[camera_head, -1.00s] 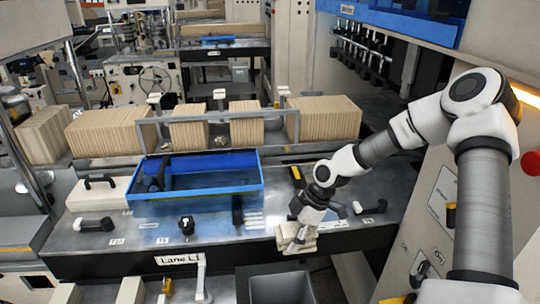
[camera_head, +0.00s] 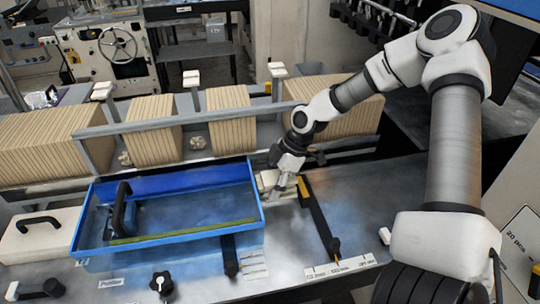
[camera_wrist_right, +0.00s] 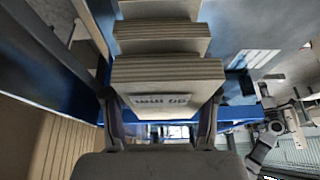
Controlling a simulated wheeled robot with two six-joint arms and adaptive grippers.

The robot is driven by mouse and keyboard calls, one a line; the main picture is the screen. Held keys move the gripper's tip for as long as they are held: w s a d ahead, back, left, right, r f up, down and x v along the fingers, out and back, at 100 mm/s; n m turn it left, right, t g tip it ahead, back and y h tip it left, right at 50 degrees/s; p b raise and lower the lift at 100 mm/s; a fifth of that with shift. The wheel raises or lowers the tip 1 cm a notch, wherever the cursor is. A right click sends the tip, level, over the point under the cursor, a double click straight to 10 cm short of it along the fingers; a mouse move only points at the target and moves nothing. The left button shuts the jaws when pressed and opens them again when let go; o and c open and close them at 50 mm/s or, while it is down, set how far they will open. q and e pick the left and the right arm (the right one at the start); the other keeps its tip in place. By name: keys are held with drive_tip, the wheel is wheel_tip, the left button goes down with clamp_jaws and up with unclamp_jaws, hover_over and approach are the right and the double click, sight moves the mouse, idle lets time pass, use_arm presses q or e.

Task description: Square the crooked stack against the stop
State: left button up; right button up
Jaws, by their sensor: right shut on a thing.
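In the right wrist view several cream layered bundles form a stepped, uneven stack (camera_wrist_right: 160,40), one edge offset from another. My right gripper (camera_wrist_right: 162,105) is shut on the nearest bundle (camera_wrist_right: 165,72), its fingers on either side; a printed label shows on that bundle's face. In the head view my right gripper (camera_head: 280,192) is at the right end of the blue tray (camera_head: 262,205), with pale bundles (camera_head: 268,180) partly hidden behind and beside it. I cannot tell which part is the stop. My left gripper is not in view.
Long rows of brown blanks (camera_head: 230,115) stand behind a grey rail (camera_head: 200,115). A white block with a black handle (camera_head: 38,230) is at left.

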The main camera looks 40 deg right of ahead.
drive_tip(key=shift+s+a+f+b, duration=0.1)
drive_tip(key=shift+s+f+b, duration=0.05)
drive_tip(key=shift+f+b, duration=0.45)
drive_tip(key=shift+s+a+f+b, duration=0.1)
drive_tip(key=shift+s+f+b, duration=0.05)
drive_tip(key=shift+f+b, duration=0.65)
drive_tip(key=shift+b, duration=0.15)
drive_tip(key=shift+w+d+f, duration=0.15)
drive_tip(key=shift+w+f, duration=0.05)
drive_tip(key=shift+f, duration=0.5)
drive_tip(key=shift+s, duration=0.1)
drive_tip(key=shift+r, duration=0.1)
drive_tip(key=shift+s+d+p, duration=0.45)
drive_tip(key=shift+d+p, duration=0.35)
drive_tip(key=shift+p, duration=0.4)
drive_tip(key=shift+a, duration=0.1)
idle(1.7)
